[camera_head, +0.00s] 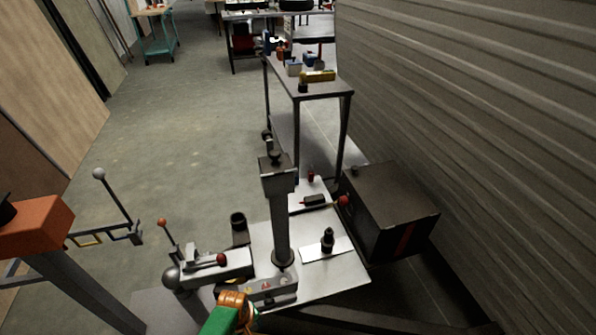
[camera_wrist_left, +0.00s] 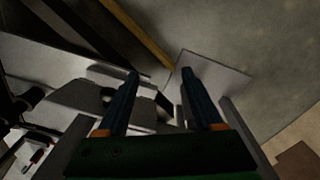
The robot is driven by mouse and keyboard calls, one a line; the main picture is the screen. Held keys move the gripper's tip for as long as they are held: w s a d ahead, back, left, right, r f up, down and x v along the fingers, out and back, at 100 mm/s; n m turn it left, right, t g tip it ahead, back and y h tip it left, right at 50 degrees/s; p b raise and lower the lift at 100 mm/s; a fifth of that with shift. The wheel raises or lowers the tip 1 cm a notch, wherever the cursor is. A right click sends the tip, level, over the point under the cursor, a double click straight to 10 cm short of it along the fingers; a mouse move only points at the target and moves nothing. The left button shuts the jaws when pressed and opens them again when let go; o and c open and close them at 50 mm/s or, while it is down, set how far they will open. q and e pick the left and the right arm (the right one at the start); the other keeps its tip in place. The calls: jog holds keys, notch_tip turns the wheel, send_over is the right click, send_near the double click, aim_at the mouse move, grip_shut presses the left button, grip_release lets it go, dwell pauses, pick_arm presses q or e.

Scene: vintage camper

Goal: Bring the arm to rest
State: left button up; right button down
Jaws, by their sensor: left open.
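My left gripper (camera_wrist_left: 160,76) shows in the left wrist view, with two dark blue fingers on orange bases and a dark green body. The fingers stand apart and nothing is between them. Grey metal plates and bars lie beyond the fingertips, with floor farther off; I cannot tell the gap to them. In the head view a green and orange part of my arm enters at the bottom edge, in front of a grey machine table (camera_head: 335,288). No fingers show clearly there. My right gripper is in neither view.
A grey column (camera_head: 280,225) rises from the machine table. Levers with ball knobs (camera_head: 98,174) stand at the left. A dark box (camera_head: 392,212) sits at the right, near the ribbed wall (camera_head: 480,120). A shelf table (camera_head: 330,89) with small items stands behind. Floor (camera_head: 185,130) is open at back left.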

pick_arm(q)
jog(key=s+a+f+m, duration=0.2)
jog(key=s+f+m, duration=0.1)
jog(key=s, duration=0.6)
jog(key=s+a+f+m, duration=0.2)
jog(key=s+f+m, duration=0.2)
jog(key=s, duration=0.4)
jog(key=s+a+f+m, duration=0.2)
jog(key=s+f+m, duration=0.1)
jog(key=s, duration=0.6)
jog(key=shift+s+f+m, duration=0.15)
jog(key=shift+s+m, duration=0.15)
jog(key=shift+m, duration=0.1)
jog(key=shift+a, duration=0.1)
